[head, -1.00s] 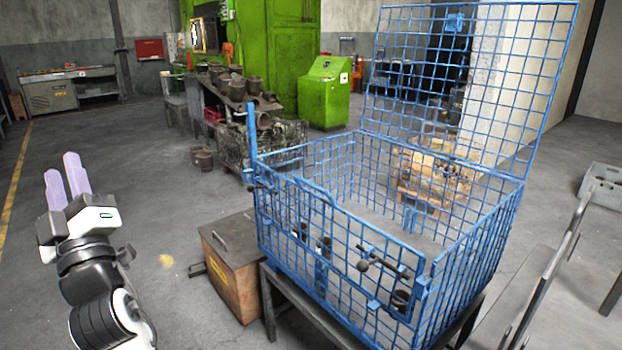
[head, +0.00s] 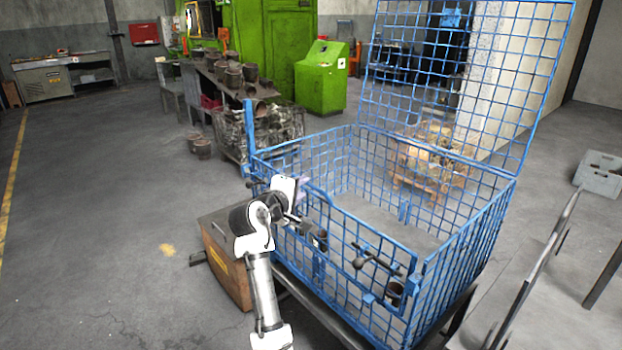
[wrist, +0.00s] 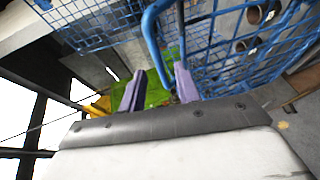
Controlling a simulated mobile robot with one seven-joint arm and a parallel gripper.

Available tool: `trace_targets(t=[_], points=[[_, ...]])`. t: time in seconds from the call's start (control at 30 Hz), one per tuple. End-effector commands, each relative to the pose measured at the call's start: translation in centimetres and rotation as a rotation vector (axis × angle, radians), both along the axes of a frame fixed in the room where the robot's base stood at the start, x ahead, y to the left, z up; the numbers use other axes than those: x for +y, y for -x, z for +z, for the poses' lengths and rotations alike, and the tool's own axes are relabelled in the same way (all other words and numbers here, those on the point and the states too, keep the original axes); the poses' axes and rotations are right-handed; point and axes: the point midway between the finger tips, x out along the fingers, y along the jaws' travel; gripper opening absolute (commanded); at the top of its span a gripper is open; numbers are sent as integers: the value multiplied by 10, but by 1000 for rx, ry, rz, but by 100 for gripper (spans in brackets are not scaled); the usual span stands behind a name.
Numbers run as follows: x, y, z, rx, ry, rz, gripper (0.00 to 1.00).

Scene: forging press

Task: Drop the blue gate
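The blue gate (head: 345,215) is the mesh front panel of a blue wire cage (head: 478,238), standing upright with dark latch handles (head: 372,258) on its face. My gripper (head: 302,191) is at the gate's upper left end, by its curved top rail. In the wrist view my gripper (wrist: 160,88) has its two pale purple fingers apart, with a curved blue bar (wrist: 149,32) running down between them. I cannot tell whether either finger touches the bar. In the head view the hand and wrist hide part of the gate's left side.
The cage's tall mesh panel (head: 460,75) stands raised at the back. The cage rests on a dark metal stand. A brown box (head: 226,262) stands close to its left. A metal rail (head: 540,265) is at the right. The floor at left is clear.

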Motion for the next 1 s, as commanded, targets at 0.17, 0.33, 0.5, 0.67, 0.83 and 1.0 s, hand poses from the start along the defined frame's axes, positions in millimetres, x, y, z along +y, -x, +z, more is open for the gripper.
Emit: trace_targets(t=[0.17,0.33,0.5,0.67,0.83,1.0], points=[[-18,-32,-4,2,0,-1,32],[-28,-50,-9,-2,0,1,32],[-33,-59,-11,-2,-1,3,32],[-33,-60,-12,-3,-1,2,32],[-33,-60,-12,-3,-1,2,27],[-33,-60,-12,-3,-1,2,5]])
